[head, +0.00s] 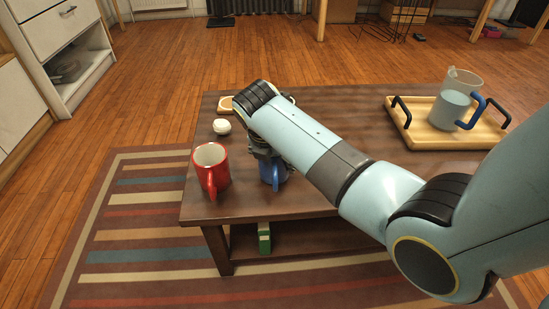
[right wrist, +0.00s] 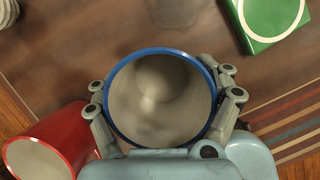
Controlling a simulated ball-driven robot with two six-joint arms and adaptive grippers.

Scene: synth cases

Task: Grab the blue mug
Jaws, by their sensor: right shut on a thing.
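The blue mug (head: 272,172) stands near the front edge of the dark wooden table, mostly hidden behind my right arm in the head view. The right wrist view looks down into the mug (right wrist: 160,100), with its blue rim and pale, empty-looking inside. My right gripper (head: 266,153) is shut on the mug, with fingers on both sides of it (right wrist: 163,103). I cannot tell whether the mug touches the tabletop. My left gripper is not in view.
A red mug (head: 211,168) stands close to the left of the blue mug. A small white round item (head: 222,126) and a coaster (head: 226,103) lie behind. A wooden tray (head: 425,137) with a pitcher (head: 461,97) is at right. A green item (head: 264,238) sits below the tabletop.

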